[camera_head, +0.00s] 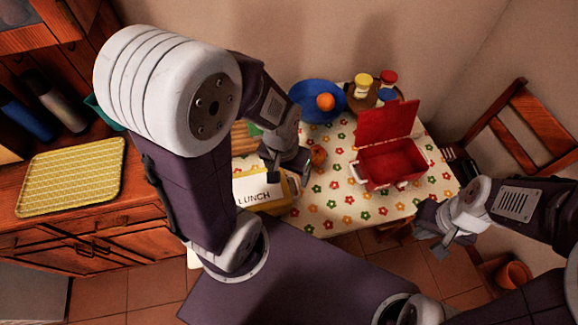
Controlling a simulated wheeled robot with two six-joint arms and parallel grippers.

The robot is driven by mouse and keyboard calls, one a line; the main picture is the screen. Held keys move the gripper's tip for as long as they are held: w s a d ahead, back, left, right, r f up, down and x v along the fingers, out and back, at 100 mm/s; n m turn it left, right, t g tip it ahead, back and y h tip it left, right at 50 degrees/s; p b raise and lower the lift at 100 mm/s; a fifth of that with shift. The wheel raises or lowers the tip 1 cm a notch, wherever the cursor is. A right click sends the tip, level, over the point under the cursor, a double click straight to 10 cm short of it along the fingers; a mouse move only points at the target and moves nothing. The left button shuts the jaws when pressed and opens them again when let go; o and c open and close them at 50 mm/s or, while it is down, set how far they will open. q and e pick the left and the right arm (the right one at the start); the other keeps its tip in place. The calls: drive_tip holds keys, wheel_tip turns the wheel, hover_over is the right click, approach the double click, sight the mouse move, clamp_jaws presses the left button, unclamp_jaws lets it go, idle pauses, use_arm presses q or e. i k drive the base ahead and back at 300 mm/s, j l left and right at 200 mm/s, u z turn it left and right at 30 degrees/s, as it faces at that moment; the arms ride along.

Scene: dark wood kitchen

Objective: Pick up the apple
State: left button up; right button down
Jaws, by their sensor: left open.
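A small reddish-brown round fruit, which looks like the apple (318,155), sits on the flowered tablecloth near the middle of the table. My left gripper (287,174) is open and hangs just left of it, above the lunch box's edge; whether it touches the fruit I cannot tell. My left arm covers part of the table's left side. My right gripper (436,238) is low, off the table's front right edge, far from the fruit; its jaw state is unclear.
A yellow-and-white LUNCH box (258,190) stands below my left gripper. A blue bowl (304,104) holds an orange (325,101). Jars (363,84) stand at the back. An open red box (378,168) is on the right. A wooden chair (530,120) stands beyond.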

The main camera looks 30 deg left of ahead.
sight(319, 154)
drive_tip(key=k+j+u, duration=0.25)
drive_tip(key=u, duration=0.2)
drive_tip(key=k+j+u, duration=0.25)
drive_tip(key=u, duration=0.2)
drive_tip(key=j+u, duration=0.15)
drive_tip(key=j, duration=0.2)
drive_tip(key=i+j+u, duration=0.1)
drive_tip(key=j, duration=0.3)
